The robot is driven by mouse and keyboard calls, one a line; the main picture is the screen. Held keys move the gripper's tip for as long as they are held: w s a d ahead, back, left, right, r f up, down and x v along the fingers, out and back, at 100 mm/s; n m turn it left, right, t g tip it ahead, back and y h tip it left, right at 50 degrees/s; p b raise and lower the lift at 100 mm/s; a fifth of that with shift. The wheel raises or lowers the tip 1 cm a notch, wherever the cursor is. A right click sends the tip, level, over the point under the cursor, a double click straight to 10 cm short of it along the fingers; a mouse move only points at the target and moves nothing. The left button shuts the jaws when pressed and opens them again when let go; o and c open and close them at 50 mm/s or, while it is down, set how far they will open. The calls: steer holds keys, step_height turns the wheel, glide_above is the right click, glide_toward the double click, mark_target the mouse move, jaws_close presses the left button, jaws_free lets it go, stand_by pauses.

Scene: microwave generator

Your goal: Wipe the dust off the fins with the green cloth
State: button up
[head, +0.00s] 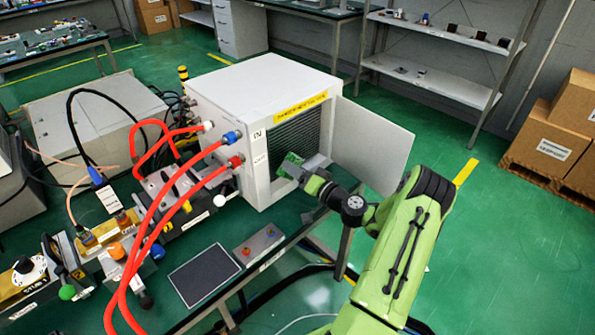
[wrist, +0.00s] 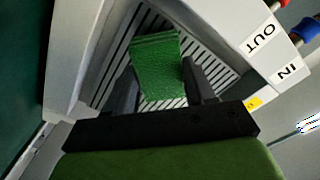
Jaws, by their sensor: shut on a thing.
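The green cloth (wrist: 156,66) is a folded pad held between the two fingers of my gripper (wrist: 160,90) in the wrist view. In the head view, the cloth (head: 291,165) shows as a small green patch at my gripper (head: 307,172), in the open front of the white cabinet (head: 262,82). The fins (head: 300,135) are dark parallel slats inside that opening. In the wrist view the fins (wrist: 205,62) lie behind and around the cloth. I cannot tell whether the cloth touches them. The cloth and fingers hide part of the fins. Dust cannot be made out clearly.
The cabinet's open door (head: 372,145) stands right of the opening, close to my arm. Red hoses (head: 170,215) run from the cabinet's left side. A black plate (head: 204,275) and a grey button box (head: 259,247) lie in front. Green floor (head: 500,250) is free at right.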

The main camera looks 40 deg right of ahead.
mark_target(302, 161)
steer(key=shift+w, duration=1.05)
steer(key=shift+d+b, duration=0.85)
steer(key=shift+d, duration=1.15)
steer(key=shift+w+d+b, duration=0.1)
steer(key=shift+d+b, duration=0.95)
steer(key=shift+d, duration=0.95)
steer(key=shift+a+b, duration=1.35)
steer(key=shift+a, duration=2.75)
